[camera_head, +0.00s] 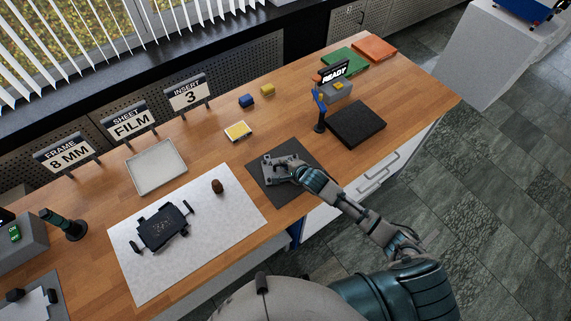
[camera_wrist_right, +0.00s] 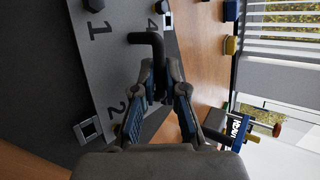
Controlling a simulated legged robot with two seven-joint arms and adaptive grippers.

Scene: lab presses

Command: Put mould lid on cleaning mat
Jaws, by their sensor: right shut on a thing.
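The grey mould lid (camera_head: 273,168), a flat plate with numbers at its corners, is over the dark grey mat (camera_head: 279,196) near the table's front edge. My right gripper (camera_head: 288,170) is shut on the black bent handle of the lid. In the right wrist view, the handle (camera_wrist_right: 147,39) rises between the fingers of my right gripper (camera_wrist_right: 157,92), and the lid (camera_wrist_right: 105,62) shows numbers 1, 2 and 4. I cannot tell whether the lid touches the mat. My left gripper is not in view.
A black mould part (camera_head: 163,228) and a brown knob-like piece (camera_head: 217,186) are on a white sheet (camera_head: 238,205). A black pad (camera_head: 357,124) and a blue lever (camera_head: 319,110) stand right of the mat. An empty pale tray (camera_head: 157,168) and sign stands are farther back.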

